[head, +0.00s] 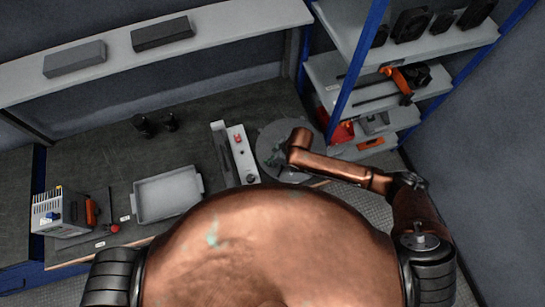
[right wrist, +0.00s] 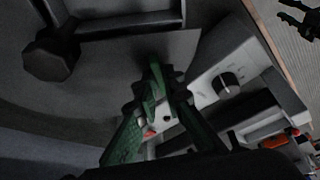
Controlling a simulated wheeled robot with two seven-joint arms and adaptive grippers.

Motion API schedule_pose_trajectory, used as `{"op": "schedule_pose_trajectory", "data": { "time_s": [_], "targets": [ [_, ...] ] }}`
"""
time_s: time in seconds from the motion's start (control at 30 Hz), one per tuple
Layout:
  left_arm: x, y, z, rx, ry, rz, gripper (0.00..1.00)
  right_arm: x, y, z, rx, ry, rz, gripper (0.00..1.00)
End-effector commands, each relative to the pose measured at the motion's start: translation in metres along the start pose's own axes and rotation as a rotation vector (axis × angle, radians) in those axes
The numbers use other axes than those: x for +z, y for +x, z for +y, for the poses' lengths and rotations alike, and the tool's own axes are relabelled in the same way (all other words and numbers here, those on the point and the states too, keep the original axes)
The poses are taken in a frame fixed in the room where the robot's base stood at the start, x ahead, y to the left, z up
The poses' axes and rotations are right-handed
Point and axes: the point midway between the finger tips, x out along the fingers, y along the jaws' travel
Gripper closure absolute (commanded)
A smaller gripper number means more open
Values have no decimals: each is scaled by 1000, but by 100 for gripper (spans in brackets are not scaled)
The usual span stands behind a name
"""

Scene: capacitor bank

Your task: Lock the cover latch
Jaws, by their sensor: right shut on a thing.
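A pale grey unit (head: 228,160) with red parts and a black knob stands on the bench in the head view. The right wrist view shows its light panel and the black knob (right wrist: 226,84) close to my right gripper. My right gripper (right wrist: 156,82), with green and black fingers, is shut on a small part at the unit's edge. That part is mostly hidden between the fingers, so I cannot make out the cover latch or its position. My left gripper is not in view.
A grey tray (head: 149,213) and a small instrument box (head: 57,212) stand on the bench to the left. Two black knob-like objects (head: 171,121) stand behind the tray. A shelf rack (head: 438,42) rises at the right. Bare bench lies behind the unit.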

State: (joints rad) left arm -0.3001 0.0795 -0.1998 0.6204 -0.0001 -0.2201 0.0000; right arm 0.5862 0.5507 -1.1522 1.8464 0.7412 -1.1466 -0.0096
Motion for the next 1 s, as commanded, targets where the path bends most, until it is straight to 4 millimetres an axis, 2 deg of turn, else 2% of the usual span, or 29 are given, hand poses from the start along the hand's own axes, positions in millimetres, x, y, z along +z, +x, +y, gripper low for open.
{"op": "schedule_pose_trajectory", "data": {
  "time_s": [0.03,0.1,0.5,0.7,1.0],
  "targets": [
    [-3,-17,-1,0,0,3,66,-4,-8,-2,16,42,1,100],
    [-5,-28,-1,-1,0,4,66,-4,-7,-2,42,104,2,100],
    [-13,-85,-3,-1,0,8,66,-5,-5,-6,185,457,3,100],
    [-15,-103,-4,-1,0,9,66,-5,-3,-7,253,621,2,100],
    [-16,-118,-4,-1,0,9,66,-5,-1,-6,332,803,3,100]
  ]
}}
